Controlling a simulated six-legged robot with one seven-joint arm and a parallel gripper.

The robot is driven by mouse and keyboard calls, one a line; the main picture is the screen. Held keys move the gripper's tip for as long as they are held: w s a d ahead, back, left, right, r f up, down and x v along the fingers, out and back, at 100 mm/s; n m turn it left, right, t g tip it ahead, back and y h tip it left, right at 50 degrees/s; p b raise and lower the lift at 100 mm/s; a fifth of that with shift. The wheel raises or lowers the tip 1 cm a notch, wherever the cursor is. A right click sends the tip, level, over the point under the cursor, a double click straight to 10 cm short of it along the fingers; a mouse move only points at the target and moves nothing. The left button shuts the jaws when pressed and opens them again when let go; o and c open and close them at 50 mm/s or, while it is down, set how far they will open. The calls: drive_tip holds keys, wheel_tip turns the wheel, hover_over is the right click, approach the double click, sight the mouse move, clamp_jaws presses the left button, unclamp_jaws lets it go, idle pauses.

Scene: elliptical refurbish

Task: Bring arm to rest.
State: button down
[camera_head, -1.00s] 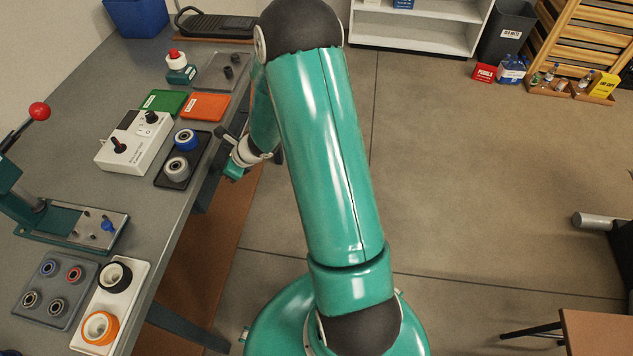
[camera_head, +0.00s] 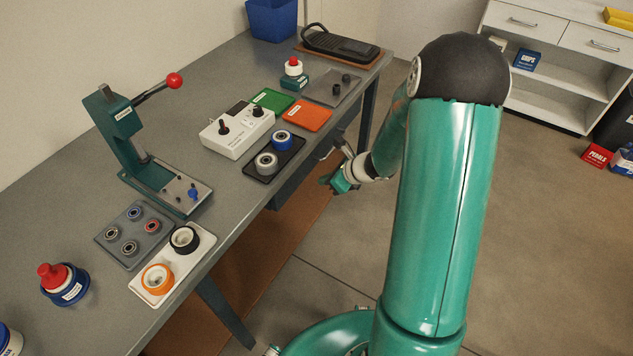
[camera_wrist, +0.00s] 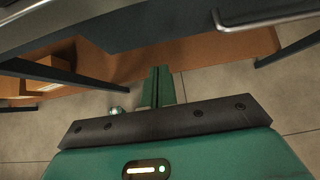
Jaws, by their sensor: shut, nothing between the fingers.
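My gripper (camera_head: 337,183) is at the end of my green arm, in the head view beside the front edge of the grey workbench (camera_head: 60,200). It hangs over the floor side of the bench, near a drawer under the benchtop. In the wrist view my gripper's green fingers (camera_wrist: 157,72) are together with nothing between them. They point toward the space under the bench, with the brown lower shelf (camera_wrist: 190,50) and floor beyond. My arm's upper links cover the middle right of the head view.
On the bench stand a lever press (camera_head: 135,150), a white control box (camera_head: 236,132), a black tray with two wheels (camera_head: 275,160) and a white tray with two wheels (camera_head: 190,268). A drawer handle (camera_wrist: 265,22) is close in the wrist view. Open floor (camera_head: 560,250) lies right.

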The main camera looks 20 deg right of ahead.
drive_tip(key=v, duration=0.5)
drive_tip(key=s+a+r+n+g, duration=0.1)
drive_tip(key=s+a+r+n, duration=0.3)
drive_tip(key=a+r+n, duration=0.3)
drive_tip(key=s+a+r+n+g, duration=0.2)
drive_tip(key=s+a+r+n, duration=0.3)
drive_tip(key=r+n, duration=0.4)
drive_tip(key=s+r+n+t+h, duration=0.1)
drive_tip(key=s+r+n+h, duration=0.4)
drive_tip(key=s+r+n, duration=0.4)
drive_tip(key=shift+s+n+t+h, duration=0.3)
drive_tip(key=shift+s+n, duration=1.4)
drive_tip(key=shift+r, duration=0.1)
